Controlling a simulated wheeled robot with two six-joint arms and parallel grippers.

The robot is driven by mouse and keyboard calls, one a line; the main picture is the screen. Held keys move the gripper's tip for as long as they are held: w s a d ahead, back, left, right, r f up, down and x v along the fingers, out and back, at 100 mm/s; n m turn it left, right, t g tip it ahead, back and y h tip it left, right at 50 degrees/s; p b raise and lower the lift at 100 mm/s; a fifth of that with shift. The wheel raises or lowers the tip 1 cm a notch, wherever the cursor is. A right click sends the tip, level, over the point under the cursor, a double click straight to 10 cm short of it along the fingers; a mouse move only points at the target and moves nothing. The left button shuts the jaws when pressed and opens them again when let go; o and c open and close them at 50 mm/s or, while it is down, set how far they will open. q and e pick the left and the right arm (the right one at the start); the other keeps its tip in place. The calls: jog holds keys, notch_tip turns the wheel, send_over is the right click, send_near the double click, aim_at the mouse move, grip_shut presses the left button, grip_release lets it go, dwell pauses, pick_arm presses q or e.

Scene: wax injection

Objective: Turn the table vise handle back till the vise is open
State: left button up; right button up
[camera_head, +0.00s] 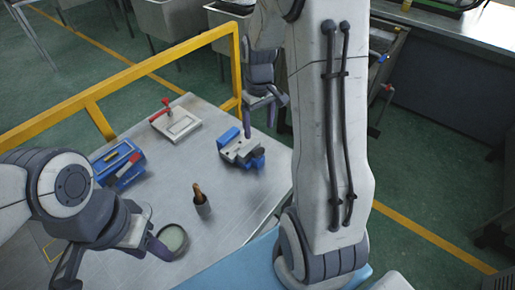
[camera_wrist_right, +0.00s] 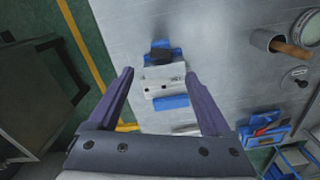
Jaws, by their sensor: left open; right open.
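The table vise (camera_head: 240,150) is a small blue and light grey block on the metal table. In the right wrist view the vise (camera_wrist_right: 164,78) shows between my fingertips, with a dark part at its far end; I cannot make out the handle clearly. My right gripper (camera_head: 264,112) is open and empty, above the vise's back side. In the right wrist view the two purple fingers of this gripper (camera_wrist_right: 158,80) are spread wide, apart from the vise. My left gripper (camera_head: 115,262) is open and empty over the table's front left, left of a round dish.
The metal table (camera_head: 180,210) also holds the round dish (camera_head: 173,238), a cup with a wooden-handled tool (camera_head: 202,205), a blue toolbox (camera_head: 118,162) and a white plate with a red handle (camera_head: 175,124). A yellow rail (camera_head: 170,55) runs along the back.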

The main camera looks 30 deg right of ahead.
aim_at(258, 150)
notch_tip(258, 150, down, 10)
jog(key=shift+a+r+p, duration=0.1)
jog(key=shift+r+p, duration=0.15)
jog(key=shift+p, duration=0.15)
